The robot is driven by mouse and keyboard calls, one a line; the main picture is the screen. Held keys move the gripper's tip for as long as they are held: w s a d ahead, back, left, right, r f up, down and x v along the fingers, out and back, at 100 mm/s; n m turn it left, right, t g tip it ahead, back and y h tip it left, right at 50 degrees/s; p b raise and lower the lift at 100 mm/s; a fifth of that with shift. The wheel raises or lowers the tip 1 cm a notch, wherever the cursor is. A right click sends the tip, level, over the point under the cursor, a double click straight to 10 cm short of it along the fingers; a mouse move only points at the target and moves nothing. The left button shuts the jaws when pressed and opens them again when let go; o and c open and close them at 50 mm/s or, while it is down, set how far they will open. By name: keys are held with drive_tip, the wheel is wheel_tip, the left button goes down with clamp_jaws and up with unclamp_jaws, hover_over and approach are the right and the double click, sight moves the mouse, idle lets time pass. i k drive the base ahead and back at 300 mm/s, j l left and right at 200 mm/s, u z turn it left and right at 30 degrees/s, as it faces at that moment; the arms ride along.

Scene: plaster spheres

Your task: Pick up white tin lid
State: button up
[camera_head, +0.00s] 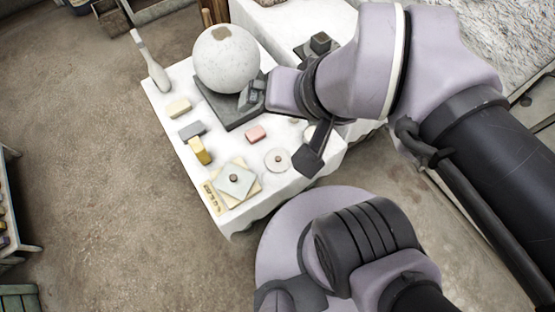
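A small white round disc with a dark spot at its centre (277,160), which looks like the white tin lid, lies flat on the white-covered table (222,152) near its right front side. Another pale round edge (310,133) shows beside my arm, mostly hidden, so I cannot tell what it is. My gripper (281,127) is above the table's right side, with its two dark fingers wide apart and nothing seen between them. One finger is beside the big sphere, the other just right of the disc. Height above the table is hard to tell.
A large plaster sphere (226,59) sits on a dark slab (222,108).

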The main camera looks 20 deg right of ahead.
sight(279, 161)
drive_tip(key=j+z, duration=0.35)
drive_tip(key=k+j+z, duration=0.15)
drive_tip(key=j+z, duration=0.2)
